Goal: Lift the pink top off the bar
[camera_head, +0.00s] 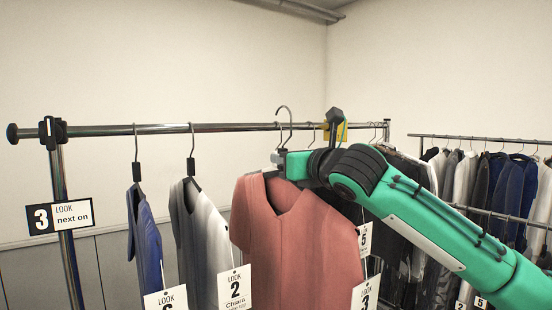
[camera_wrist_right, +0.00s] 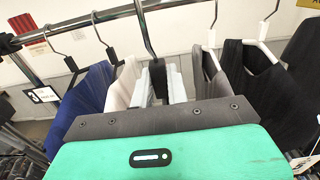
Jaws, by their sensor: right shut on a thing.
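The pink top (camera_head: 285,240) hangs upright on a hanger in the middle of the head view, with a white tag at its lower right. My right gripper (camera_head: 281,158) comes in from the right and is shut on the neck of its hanger. The hanger's hook (camera_head: 284,112) stands with its curve clearly above the bar (camera_head: 225,127); I cannot tell whether its open end is clear of the bar. In the right wrist view the jaws (camera_wrist_right: 158,82) close around the dark hanger neck, and the top is hidden. My left gripper is not in view.
A blue garment (camera_head: 146,245) and a grey-white one (camera_head: 205,245) hang left of the pink top. Dark garments (camera_head: 402,170) hang on the right, behind my arm. A second full rack (camera_head: 490,180) stands at right.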

